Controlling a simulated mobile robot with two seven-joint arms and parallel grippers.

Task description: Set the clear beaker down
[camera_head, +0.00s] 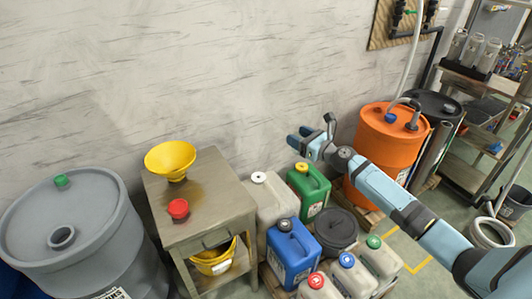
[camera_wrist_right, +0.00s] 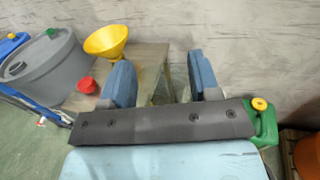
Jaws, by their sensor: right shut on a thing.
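My right gripper (camera_head: 299,137) is up in front of the wall, above the jerrycans and right of the small metal table. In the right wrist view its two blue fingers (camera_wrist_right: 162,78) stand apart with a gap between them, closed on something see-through. The clear beaker is hard to make out; only faint edges show between the fingers, with the table and wall seen through the gap. My left gripper is in neither view.
The metal table (camera_head: 225,210) bears a yellow funnel (camera_head: 170,156) and a red cap (camera_head: 178,208); its right part is bare. A grey drum (camera_head: 90,235) stands left. Several jerrycans, including a green one (camera_head: 310,188), stand right, before an orange drum (camera_head: 385,150).

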